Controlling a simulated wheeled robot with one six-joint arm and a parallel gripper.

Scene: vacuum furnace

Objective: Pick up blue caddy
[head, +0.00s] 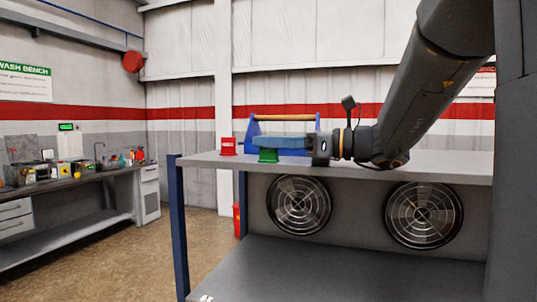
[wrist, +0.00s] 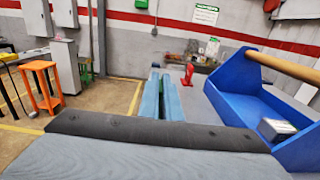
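The blue caddy (wrist: 236,82) has a wooden handle (wrist: 285,65) and stands upright on the grey bench, to the right of my gripper in the wrist view. A small grey box (wrist: 276,129) sits in it. In the head view the caddy (head: 253,130) is partly hidden behind my gripper. My gripper (head: 265,142) is level, its light-blue fingers pointing left in front of the caddy. The fingers (wrist: 164,78) show a narrow gap in the wrist view, with nothing seen held. They are apart from the handle, which is higher.
A green object (head: 268,156) is on the bench just below my fingers. A red object (head: 228,147) stands near the bench's left end. The bench (head: 455,167) has round fans below its top. A cluttered counter (head: 75,183) is at left, with open floor between.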

